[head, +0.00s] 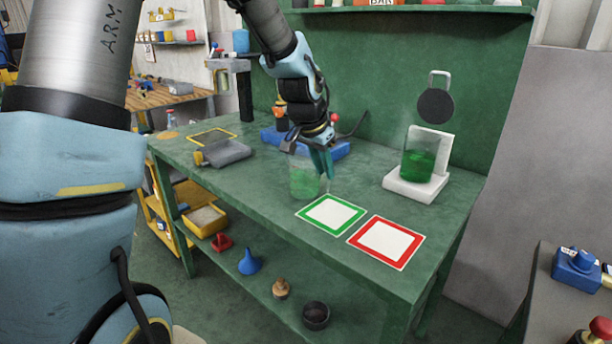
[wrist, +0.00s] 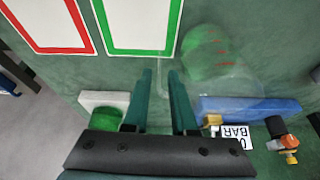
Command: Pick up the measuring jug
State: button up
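A clear measuring jug (head: 305,180) with green liquid and red marks stands on the green bench, left of the green-framed square. In the wrist view the jug (wrist: 218,65) lies just right of and beyond my fingertips. My gripper (head: 323,165) points down at the jug's right side in the head view and partly overlaps it. In the wrist view my gripper (wrist: 161,78) is open, its two green fingers apart. A thin pale line, perhaps the jug's handle, shows between the tips. I cannot tell whether the fingers touch it.
A green-framed white square (head: 331,213) and a red-framed one (head: 385,242) lie on the bench. A beaker of green liquid (head: 419,160) stands on a white stand (head: 415,190) at right. A blue unit (head: 338,151) is behind my gripper. A grey tray (head: 225,153) is at left.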

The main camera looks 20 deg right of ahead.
aim_at(329, 191)
jog(key=shift+p+x, duration=0.55)
jog(key=shift+x, duration=2.95)
jog(key=shift+d, duration=0.1)
jog(key=shift+c, duration=0.3)
grip_shut()
jog(key=shift+r, duration=0.1)
